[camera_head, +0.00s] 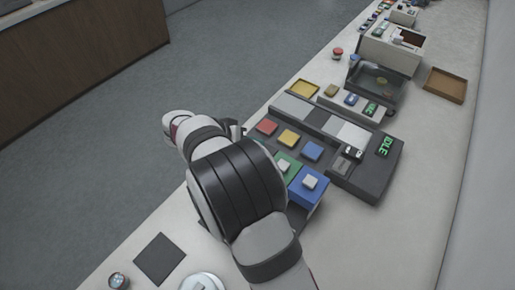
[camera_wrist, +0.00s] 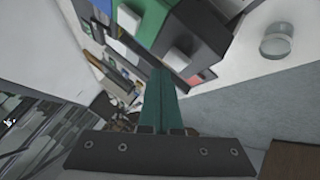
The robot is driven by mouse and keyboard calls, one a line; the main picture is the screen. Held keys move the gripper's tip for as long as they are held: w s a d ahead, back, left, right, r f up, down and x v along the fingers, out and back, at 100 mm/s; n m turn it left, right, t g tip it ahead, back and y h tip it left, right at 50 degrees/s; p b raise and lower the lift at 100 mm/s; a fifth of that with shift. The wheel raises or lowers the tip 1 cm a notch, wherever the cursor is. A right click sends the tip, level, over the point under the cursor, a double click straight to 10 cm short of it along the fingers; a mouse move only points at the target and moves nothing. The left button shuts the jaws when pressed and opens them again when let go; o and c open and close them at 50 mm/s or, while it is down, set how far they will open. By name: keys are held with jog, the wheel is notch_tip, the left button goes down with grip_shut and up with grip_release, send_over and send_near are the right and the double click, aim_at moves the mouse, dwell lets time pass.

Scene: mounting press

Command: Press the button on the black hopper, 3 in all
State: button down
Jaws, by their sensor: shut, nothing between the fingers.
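A dark, clear-sided hopper-like bin (camera_head: 377,82) stands toward the far right in the head view, with a small yellowish thing inside. A red button (camera_head: 337,52) and a blue button (camera_head: 353,58) stand just beyond its left side. My gripper's two teal fingers (camera_wrist: 161,103) are together and empty in the wrist view. They point toward a dark block with a white knob (camera_wrist: 177,60); I cannot tell whether they touch it. In the head view my arm mostly hides my gripper.
A blue block with a white knob (camera_head: 310,182) and a green one (camera_head: 284,166) stand beside my arm. A dark unit with a green IDLE display (camera_head: 384,146) lies right. A brown tray (camera_head: 445,85) is far right. The front right counter is clear.

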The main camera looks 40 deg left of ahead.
jog(key=shift+r, duration=2.5)
dwell(0.6)
notch_tip(320, 180, up, 4)
jog(key=shift+f, duration=0.1)
jog(key=shift+f, duration=4.45)
jog(key=shift+f, duration=0.4)
